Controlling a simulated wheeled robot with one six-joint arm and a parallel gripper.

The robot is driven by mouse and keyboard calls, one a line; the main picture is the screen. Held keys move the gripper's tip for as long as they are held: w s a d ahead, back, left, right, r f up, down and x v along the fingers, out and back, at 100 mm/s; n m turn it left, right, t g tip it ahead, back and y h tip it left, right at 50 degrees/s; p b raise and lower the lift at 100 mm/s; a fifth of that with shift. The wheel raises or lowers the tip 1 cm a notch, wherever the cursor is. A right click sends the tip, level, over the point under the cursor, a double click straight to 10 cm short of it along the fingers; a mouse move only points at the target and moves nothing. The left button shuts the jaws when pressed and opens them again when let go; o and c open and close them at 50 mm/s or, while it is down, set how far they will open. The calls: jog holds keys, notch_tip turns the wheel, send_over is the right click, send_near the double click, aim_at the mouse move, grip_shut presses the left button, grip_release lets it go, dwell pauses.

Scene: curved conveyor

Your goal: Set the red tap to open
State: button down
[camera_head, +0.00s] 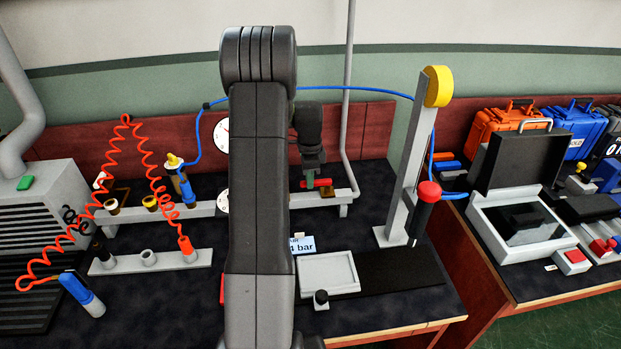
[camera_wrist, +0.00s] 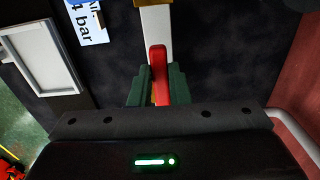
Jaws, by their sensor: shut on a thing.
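The red tap is a short red lever (camera_head: 317,183) on the pale pipe rail (camera_head: 276,203) at the back of the bench, right of my arm in the head view. In the wrist view the red lever (camera_wrist: 158,62) stands between the green fingers of my gripper (camera_wrist: 153,88), which is shut on it. The lever lies roughly in line with the pale bar (camera_wrist: 158,28) behind it there. The fingers and my wrist hide its lower part and the valve body. My arm hides part of the rail in the head view.
A white gauge (camera_head: 222,133) is partly behind my arm. A "4 bar" card (camera_head: 302,245) and a pale tray (camera_head: 327,274) lie in front. A grey post (camera_head: 411,165) with a red-topped black handle (camera_head: 427,205) stands to the right. Red coiled hoses (camera_head: 110,160) hang at the left.

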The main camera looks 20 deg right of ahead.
jog(key=shift+r, duration=0.1)
jog(key=c, duration=1.4)
grip_release()
jog(key=shift+o, duration=0.2)
notch_tip(320, 180, up, 14)
jog(key=b, duration=0.1)
notch_tip(320, 180, down, 14)
jog(key=shift+f+p, duration=0.1)
jog(key=shift+p, duration=0.4)
